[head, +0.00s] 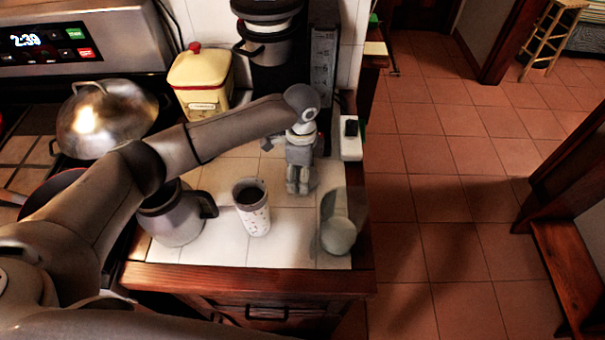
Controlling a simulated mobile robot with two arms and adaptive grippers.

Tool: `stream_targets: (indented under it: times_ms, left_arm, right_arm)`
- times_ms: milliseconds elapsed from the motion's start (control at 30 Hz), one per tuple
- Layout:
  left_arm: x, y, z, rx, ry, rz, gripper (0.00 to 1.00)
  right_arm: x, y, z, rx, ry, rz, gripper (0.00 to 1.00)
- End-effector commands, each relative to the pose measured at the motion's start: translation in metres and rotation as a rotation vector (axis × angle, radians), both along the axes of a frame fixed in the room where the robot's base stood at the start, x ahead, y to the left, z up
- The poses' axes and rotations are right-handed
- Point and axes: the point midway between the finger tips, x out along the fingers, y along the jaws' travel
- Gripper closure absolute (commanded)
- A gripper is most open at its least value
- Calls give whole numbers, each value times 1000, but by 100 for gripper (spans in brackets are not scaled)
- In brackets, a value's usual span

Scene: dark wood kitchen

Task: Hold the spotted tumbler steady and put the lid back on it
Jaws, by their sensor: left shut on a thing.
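The spotted tumbler (256,217) stands upright on the white tiled counter, its top open and dark inside. My left gripper (297,187) points down over the counter, just to the right of the tumbler and apart from it. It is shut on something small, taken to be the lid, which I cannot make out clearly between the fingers. No lid shows on the tumbler or loose on the counter. My right gripper is not in view, and nothing is seen holding the tumbler.
A steel jug (172,217) stands close left of the tumbler. A pale rounded dish (338,234) lies right, near the counter's edge. A yellow canister (200,82) and a black coffee machine (272,60) stand behind. A domed metal lid (104,118) is on the stove.

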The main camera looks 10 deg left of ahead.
Motion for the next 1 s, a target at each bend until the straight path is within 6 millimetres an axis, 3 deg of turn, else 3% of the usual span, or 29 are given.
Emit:
stream_targets:
  times_ms: [167, 400, 600, 1000]
  left_arm:
    - [1, -1, 16, -2, -3, -1, 47]
    - [1, -1, 64, -2, -4, 0, 47]
    - [1, 0, 93, -1, -2, 0, 47]
    - [0, 0, 100, -1, 0, 1, 47]
  right_arm:
    - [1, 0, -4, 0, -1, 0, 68]
    - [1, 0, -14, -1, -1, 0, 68]
    - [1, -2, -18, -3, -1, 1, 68]
    - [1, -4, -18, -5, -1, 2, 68]
